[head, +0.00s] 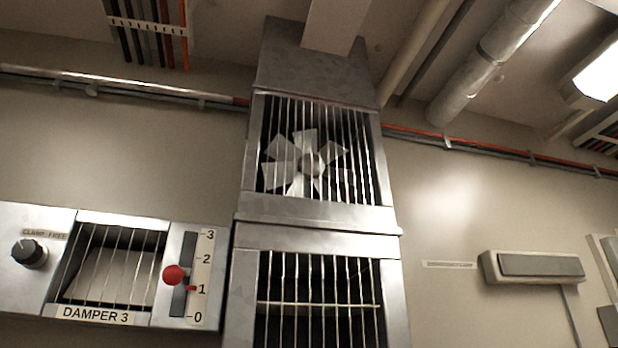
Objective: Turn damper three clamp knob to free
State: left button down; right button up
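The damper three unit (62,218) is on the wall at the lower left of the head view, with a "DAMPER 3" label (95,315) under its barred opening. Its black clamp knob (29,253) is at the unit's left, below the words "CLAMP" and "FREE" (44,234). The knob's light pointer mark looks turned up and to the left, toward the CLAMP side. A red lever ball (174,275) stands near 1 on a 0 to 3 scale (203,278). Neither of my grippers is in view.
A metal duct column (315,211) with a fan (305,163) behind bars stands right of the damper unit. A grey wall box (532,266) is at the right. Pipes (150,88) and cables run along the upper wall. The wall above the damper is clear.

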aim_at(26, 250)
jog(key=u, duration=1.75)
